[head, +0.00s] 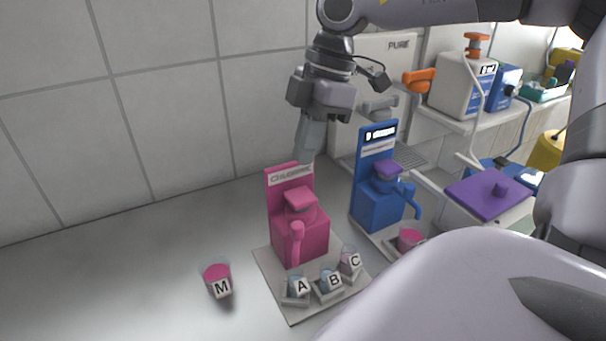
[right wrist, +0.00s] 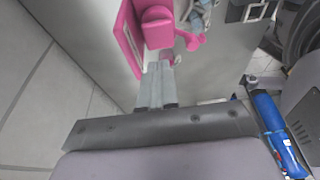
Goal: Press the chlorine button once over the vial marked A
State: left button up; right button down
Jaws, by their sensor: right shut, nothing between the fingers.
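The pink chlorine dispenser (head: 301,228) stands on a pale base plate (head: 274,268) in the head view, with a raised pink button (head: 300,200) on top and a spout in front. The vial marked A (head: 298,286) sits in a holder at the plate's front, below and near the spout. My right gripper (head: 306,158) is shut and empty, pointing down above and behind the dispenser's sign. In the right wrist view its fingers (right wrist: 157,85) reach toward the pink dispenser (right wrist: 156,25); contact cannot be told. My left gripper does not show.
Vials marked B (head: 331,280) and C (head: 351,262) stand beside A. A cup marked M (head: 217,279) with pink content stands left on the open counter. A blue dispenser (head: 375,205) stands close on the right. The tiled wall (head: 170,110) is behind.

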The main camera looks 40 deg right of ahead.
aim_at(302, 195)
jog(key=x, duration=0.3)
jog(key=d+x, duration=0.1)
jog(key=x, duration=0.1)
jog(key=shift+s+a+f+p, duration=0.1)
jog(key=shift+f+p, duration=0.2)
jog(key=shift+f, duration=0.2)
jog(key=f+b, duration=0.2)
jog(key=b, duration=0.1)
jog(key=shift+s, duration=0.15)
jog(key=v, duration=0.7)
jog(key=shift+r, duration=0.35)
dwell(0.7)
